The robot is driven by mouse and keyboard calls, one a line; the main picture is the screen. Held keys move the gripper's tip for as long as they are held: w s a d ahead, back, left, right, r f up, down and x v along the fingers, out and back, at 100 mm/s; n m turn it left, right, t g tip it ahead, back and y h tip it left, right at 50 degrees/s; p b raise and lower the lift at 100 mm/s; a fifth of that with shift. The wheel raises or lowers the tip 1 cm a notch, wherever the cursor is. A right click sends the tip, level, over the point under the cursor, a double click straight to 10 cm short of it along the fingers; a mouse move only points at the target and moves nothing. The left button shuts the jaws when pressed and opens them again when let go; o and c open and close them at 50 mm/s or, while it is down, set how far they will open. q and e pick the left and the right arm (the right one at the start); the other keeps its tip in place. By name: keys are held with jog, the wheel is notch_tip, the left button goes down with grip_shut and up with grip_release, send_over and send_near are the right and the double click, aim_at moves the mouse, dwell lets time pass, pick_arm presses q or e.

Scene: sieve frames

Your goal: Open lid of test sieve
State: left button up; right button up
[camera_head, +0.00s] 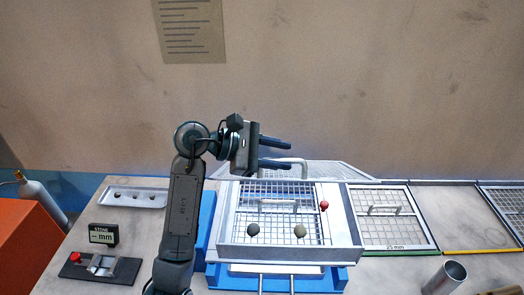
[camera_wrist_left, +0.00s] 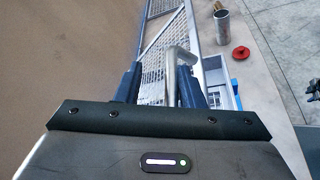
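The test sieve is a grey metal box (camera_head: 290,253) on a blue stand (camera_head: 204,225). Its grid, with a small handle, shows from above, with two dark stones (camera_head: 253,230) (camera_head: 300,231) on it. A mesh lid panel (camera_head: 335,172) shows beyond the box's back edge and seems tilted back. A pale bent handle (camera_head: 296,161) is at its left part. My left gripper (camera_head: 275,153) is at this handle, fingers apart. In the left wrist view the handle (camera_wrist_left: 171,72) stands between the two blue fingers (camera_wrist_left: 160,85); contact cannot be told. My right gripper is not in view.
A red knob (camera_head: 323,205) sits on the sieve's right side. Framed screens (camera_head: 395,211) lie to the right. A metal cylinder (camera_head: 446,277) stands front right. A tray (camera_head: 135,197), a small sign (camera_head: 103,234) and a clamp-like device (camera_head: 100,266) are left. The wall is close behind.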

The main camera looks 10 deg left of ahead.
pick_arm(q)
jog(key=shift+s+a+b, duration=0.1)
jog(key=shift+a+b, duration=0.2)
jog(key=shift+a, duration=0.15)
jog(key=b+v, duration=0.4)
jog(key=v, duration=0.4)
jog(key=shift+b+v, duration=0.4)
jog(key=shift+v, duration=0.4)
